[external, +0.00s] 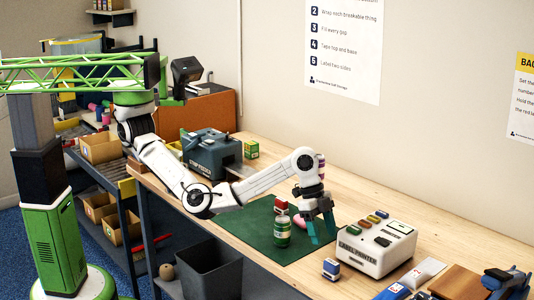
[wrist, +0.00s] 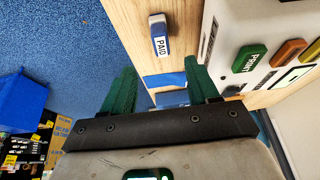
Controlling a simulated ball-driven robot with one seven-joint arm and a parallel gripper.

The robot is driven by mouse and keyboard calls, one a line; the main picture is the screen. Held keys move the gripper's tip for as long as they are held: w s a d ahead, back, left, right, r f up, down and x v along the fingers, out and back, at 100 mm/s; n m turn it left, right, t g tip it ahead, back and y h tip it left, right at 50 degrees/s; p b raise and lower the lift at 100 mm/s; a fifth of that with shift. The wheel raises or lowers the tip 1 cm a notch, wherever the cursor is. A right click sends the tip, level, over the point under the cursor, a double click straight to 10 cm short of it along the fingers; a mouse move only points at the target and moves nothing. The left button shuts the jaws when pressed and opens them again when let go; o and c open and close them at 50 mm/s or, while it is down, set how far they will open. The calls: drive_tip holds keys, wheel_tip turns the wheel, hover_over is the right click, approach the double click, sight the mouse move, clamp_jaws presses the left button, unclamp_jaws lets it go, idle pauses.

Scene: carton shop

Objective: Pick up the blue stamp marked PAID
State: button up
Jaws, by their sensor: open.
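The blue stamp with a white label marked PAID (wrist: 159,38) lies on the wooden bench top near its edge, ahead of my fingertips in the wrist view. In the external view a small blue and white block (external: 331,269), which looks like this stamp, sits near the bench's front edge, left of the label printer. My gripper (external: 321,240) hangs above the bench, farther back than that block and apart from it. Its two green fingers (wrist: 161,82) are spread, with nothing held between them. The stamp's underside is hidden.
The white label printer (external: 373,252) with coloured buttons stands close on the right. Blue pieces (wrist: 165,79) show beyond my fingers, unclear what. A dark bin (external: 209,272) stands below the bench.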

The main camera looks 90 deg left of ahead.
sight(333, 262)
drive_tip(key=x, duration=0.4)
drive_tip(key=shift+w+d+f, duration=0.15)
drive_tip(key=shift+d+f, duration=0.05)
drive_tip(key=shift+f, duration=0.05)
drive_tip(key=shift+x, duration=3.05)
drive_tip(key=shift+a, duration=0.2)
drive_tip(key=c, duration=1.1)
drive_tip(key=shift+r, duration=0.1)
drive_tip(key=shift+w+r, duration=0.1)
drive_tip(key=shift+r, duration=0.5)
drive_tip(key=s+a+r+p, duration=0.1)
drive_tip(key=s+r, duration=0.3)
drive_tip(key=s+a+r+p, duration=0.2)
drive_tip(key=s+r, duration=0.1)
drive_tip(key=s, duration=0.2)
drive_tip(key=s+a+r+p, duration=0.1)
drive_tip(key=s+r+p, duration=0.1)
drive_tip(key=s+r, duration=0.2)
drive_tip(key=shift+s+a+r, duration=0.2)
drive_tip(key=shift+r, duration=0.15)
